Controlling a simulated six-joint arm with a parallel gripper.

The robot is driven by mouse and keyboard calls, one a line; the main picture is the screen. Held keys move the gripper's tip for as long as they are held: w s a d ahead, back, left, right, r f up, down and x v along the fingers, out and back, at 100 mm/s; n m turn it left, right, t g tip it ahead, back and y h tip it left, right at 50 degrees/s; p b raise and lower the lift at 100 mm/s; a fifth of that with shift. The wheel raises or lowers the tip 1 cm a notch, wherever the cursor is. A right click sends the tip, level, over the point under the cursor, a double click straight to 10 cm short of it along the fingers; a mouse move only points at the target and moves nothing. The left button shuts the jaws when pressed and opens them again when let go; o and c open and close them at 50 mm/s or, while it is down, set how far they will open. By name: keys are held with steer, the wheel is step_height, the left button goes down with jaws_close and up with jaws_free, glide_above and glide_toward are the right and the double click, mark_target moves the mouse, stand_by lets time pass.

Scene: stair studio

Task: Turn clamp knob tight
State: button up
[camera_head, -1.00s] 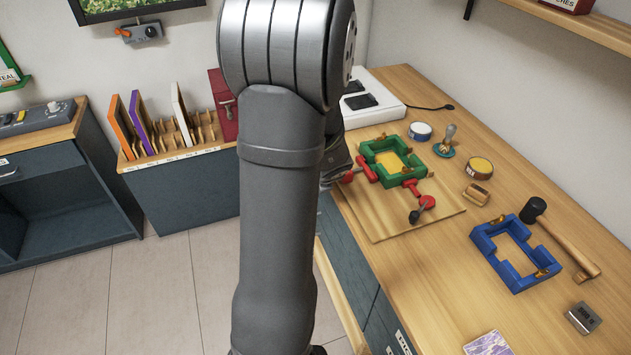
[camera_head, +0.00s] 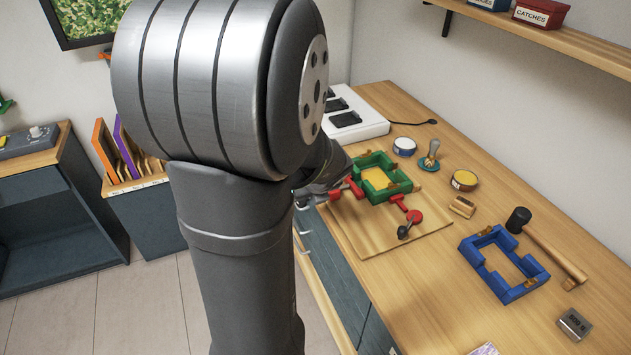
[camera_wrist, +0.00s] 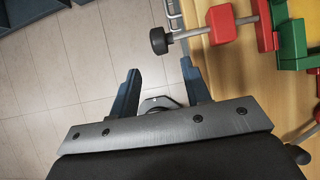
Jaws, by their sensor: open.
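The green clamp frame (camera_head: 381,178) lies on a wooden board on the bench in the head view. Red clamp blocks with screws stick out from its left and front sides. The front clamp's dark knob (camera_head: 404,232) points toward the bench's front. In the wrist view a black clamp knob (camera_wrist: 159,40) sits on a metal rod from a red block (camera_wrist: 222,24), hanging past the bench edge. My gripper (camera_wrist: 164,80) is open and empty, over the floor, just below that knob in the picture and apart from it. In the head view my arm hides the gripper's fingers.
A white tray (camera_head: 365,122) stands behind. A shelf (camera_head: 560,38) hangs at upper right.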

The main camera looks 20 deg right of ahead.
steer(key=v, duration=0.9)
steer(key=w+r+n+g, duration=0.25)
steer(key=w+n, duration=0.25)
steer(key=n, duration=1.3)
steer(key=w+r+n+g, duration=0.1)
steer(key=w+n+g, duration=0.4)
steer(key=n, duration=1.3)
steer(key=shift+t, duration=0.55)
steer(key=f, duration=1.7)
steer(key=shift+w+f, duration=0.2)
steer(key=shift+w, duration=0.1)
steer(key=shift+c, duration=0.2)
